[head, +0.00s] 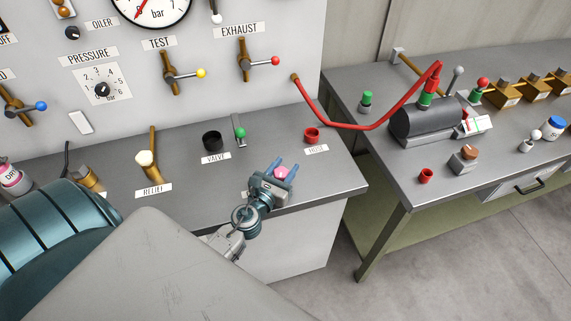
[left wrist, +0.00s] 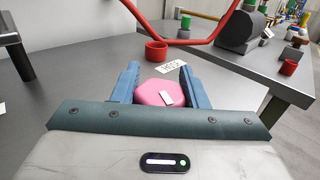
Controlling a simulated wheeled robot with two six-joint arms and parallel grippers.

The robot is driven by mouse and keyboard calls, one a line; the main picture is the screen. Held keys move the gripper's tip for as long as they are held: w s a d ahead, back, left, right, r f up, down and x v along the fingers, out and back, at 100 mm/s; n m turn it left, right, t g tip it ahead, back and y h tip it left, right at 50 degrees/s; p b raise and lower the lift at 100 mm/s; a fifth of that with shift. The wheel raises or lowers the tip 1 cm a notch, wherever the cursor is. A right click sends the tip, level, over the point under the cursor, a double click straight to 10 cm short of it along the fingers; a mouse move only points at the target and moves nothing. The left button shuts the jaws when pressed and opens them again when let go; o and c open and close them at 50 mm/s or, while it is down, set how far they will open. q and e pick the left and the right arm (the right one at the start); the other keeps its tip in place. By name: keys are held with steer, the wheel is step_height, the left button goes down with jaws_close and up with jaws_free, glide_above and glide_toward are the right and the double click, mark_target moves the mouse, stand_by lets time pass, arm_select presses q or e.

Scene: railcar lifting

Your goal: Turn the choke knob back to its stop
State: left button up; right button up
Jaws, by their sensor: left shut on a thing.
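The pink choke knob (head: 281,174) sits on the grey counter (head: 330,172) near its front edge. In the left wrist view the knob (left wrist: 158,92) is a faceted pink piece with a white pointer mark on top, slanting a little. My left gripper (head: 281,168) is shut on the knob, with one blue finger on each side of it. In the left wrist view the two fingers of the gripper (left wrist: 158,78) flank the knob. The knob's label and any stop are hidden or too small to read. My right gripper is not in view.
Behind the knob stand a red HOSE cup (head: 312,134), a small green-tipped lever (head: 240,132) and a black VALVE cup (head: 212,140). A RELIEF lever (head: 147,158) is to the left. A red hose (head: 350,126) spans to the right-hand bench (head: 395,178).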

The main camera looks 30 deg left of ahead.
arm_select(q)
steer(key=n+y, duration=0.1)
steer(key=y, duration=0.1)
steer(key=n+y, duration=0.1)
steer(key=shift+a+n+g+y, duration=0.15)
steer(key=shift+n+g+y, duration=0.15)
steer(key=shift+y, duration=0.1)
steer(key=shift+s+a+n+g+y, duration=0.15)
steer(key=shift+n+g+y, duration=0.7)
steer(key=shift+y, duration=0.75)
steer(key=shift+n, duration=0.25)
steer(key=o, duration=1)
steer(key=shift+c, duration=0.2)
